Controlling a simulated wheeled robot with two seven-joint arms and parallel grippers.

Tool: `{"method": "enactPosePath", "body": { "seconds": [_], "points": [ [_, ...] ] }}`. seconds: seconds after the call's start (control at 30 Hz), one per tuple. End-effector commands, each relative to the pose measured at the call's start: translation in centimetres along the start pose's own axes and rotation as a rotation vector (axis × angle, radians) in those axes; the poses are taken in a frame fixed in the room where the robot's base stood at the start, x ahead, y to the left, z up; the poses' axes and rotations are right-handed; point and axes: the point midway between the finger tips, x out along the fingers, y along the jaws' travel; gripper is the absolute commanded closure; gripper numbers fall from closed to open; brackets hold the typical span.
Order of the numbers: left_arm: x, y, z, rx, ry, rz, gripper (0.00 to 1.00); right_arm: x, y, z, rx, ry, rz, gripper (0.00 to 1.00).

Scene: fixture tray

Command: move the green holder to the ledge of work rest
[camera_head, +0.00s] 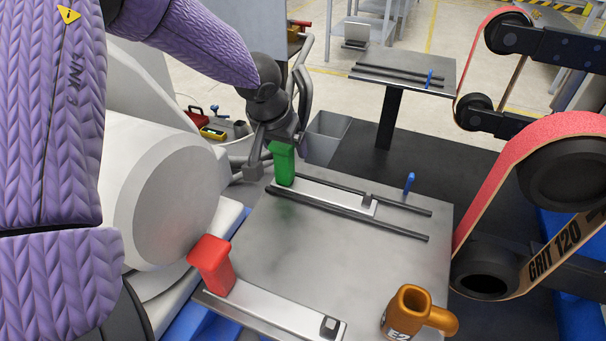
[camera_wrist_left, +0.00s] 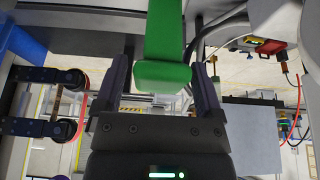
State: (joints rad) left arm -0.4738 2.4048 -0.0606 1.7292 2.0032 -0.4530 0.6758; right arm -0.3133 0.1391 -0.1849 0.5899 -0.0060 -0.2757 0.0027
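The green holder (camera_head: 283,166) has an upright green grip at one end of a flat steel bar, which lies on a grey metal table (camera_head: 290,245) by two dark rails. My left gripper (camera_head: 276,142) is at the top of the green grip. In the left wrist view the green grip (camera_wrist_left: 164,40) shows between the two fingers, with a visible gap on the left side, so the gripper looks open. A smaller raised plate (camera_head: 405,78) with dark rails and a blue peg stands on a post farther back; I cannot tell which surface is the work rest. My right gripper is not in view.
A red-gripped holder (camera_head: 212,266) with a steel bar lies at the near left table edge. An orange-brown mug (camera_head: 408,311) marked E2 stands at the near right. A red abrasive belt on black wheels (camera_head: 574,180) fills the right side. The middle of the table is clear.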

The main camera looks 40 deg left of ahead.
Motion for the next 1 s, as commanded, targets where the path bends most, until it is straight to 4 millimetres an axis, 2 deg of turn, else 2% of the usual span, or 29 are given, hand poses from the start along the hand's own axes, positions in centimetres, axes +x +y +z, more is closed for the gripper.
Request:
{"method": "enactPosePath", "body": {
  "seconds": [0.03,0.3,0.4,0.83,0.93,1.0],
  "points": [
    [0.0,0.0,0.0,0.000,0.000,0.000,0.25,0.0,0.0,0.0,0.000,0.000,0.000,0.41],
    [0.0,0.0,0.0,0.000,0.000,0.000,0.83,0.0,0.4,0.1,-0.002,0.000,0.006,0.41],
    [0.0,0.0,0.0,0.000,0.000,0.000,1.00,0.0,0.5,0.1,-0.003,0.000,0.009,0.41],
    [-0.1,0.0,-0.1,0.000,0.001,0.000,1.00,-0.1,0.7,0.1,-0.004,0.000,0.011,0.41],
    [-1.6,0.0,-0.7,-0.002,0.005,0.002,1.00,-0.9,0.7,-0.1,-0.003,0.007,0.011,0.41],
    [-3.4,0.0,-1.4,-0.003,0.008,0.004,1.00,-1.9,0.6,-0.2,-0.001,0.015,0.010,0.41]
  ]
}}
